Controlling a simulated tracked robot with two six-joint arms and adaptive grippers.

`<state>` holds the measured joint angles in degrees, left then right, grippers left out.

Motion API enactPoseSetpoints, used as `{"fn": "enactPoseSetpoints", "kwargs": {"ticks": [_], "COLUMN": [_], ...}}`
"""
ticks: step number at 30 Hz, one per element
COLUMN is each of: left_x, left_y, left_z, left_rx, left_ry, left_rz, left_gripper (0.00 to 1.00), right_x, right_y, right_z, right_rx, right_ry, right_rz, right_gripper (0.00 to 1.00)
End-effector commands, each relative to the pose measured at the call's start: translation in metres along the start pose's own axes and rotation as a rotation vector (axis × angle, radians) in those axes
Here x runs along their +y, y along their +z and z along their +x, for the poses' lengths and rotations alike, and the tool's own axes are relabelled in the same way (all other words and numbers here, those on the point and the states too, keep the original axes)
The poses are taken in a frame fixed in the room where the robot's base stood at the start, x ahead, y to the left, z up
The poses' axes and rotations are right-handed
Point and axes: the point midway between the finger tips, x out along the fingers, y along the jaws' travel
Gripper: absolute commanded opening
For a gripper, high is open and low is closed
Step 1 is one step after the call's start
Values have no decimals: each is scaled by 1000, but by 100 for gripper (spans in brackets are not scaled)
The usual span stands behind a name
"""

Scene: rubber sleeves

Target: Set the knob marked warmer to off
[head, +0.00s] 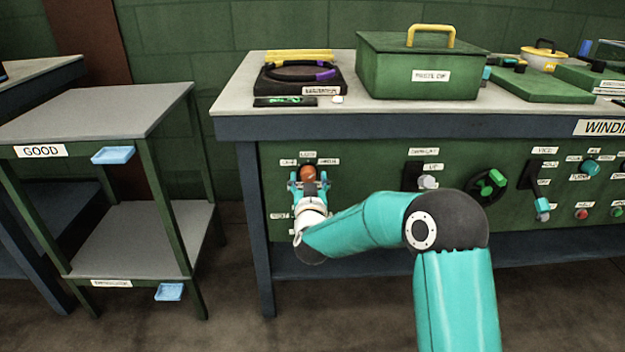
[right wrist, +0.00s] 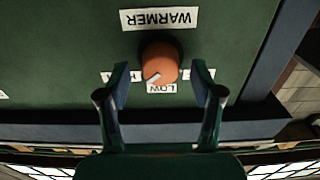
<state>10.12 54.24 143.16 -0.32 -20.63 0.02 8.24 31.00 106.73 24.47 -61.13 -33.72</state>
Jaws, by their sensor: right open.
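The orange warmer knob (head: 308,173) is on the green front panel of the bench, at its left end. It also shows in the right wrist view (right wrist: 160,60), which is upside down, beside the WARMER label (right wrist: 159,18). Its white pointer mark lies close to the LOW label (right wrist: 163,87), turned a little toward the label on the picture's left, which a finger partly covers. My right gripper (head: 309,184) is open, with its fingers (right wrist: 161,84) on either side of the knob. Contact cannot be told. My left gripper is out of view.
Right along the panel are a switch (head: 428,182), a black and green handwheel (head: 489,186) and a lever (head: 542,207). A green box (head: 418,70) stands on the bench top (head: 235,97). A grey shelf unit (head: 100,108) stands left, with a floor gap between.

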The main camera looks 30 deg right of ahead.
Motion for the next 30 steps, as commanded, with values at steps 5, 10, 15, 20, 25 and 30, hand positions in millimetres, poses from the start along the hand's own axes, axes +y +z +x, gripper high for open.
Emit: {"fn": "enactPoseSetpoints", "kwargs": {"ticks": [5, 10, 15, 20, 25, 30], "left_x": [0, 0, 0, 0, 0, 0], "left_y": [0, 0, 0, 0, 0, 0], "left_z": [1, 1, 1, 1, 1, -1], "left_rx": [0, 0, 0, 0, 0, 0], "left_ry": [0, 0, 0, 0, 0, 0], "left_rz": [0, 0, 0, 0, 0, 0], "left_gripper": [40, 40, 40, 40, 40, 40], "right_x": [0, 1, 1, 1, 8, 5], "right_y": [0, 0, 0, 0, -1, -1], "right_z": [6, 6, 6, 6, 10, 7], "right_rx": [0, 0, 0, 0, 1, 1], "right_ry": [0, 0, 1, 1, 5, 9], "right_rz": [0, 0, 0, 0, -1, -19], "right_gripper": [66, 66, 46, 19, 6, 6]}}
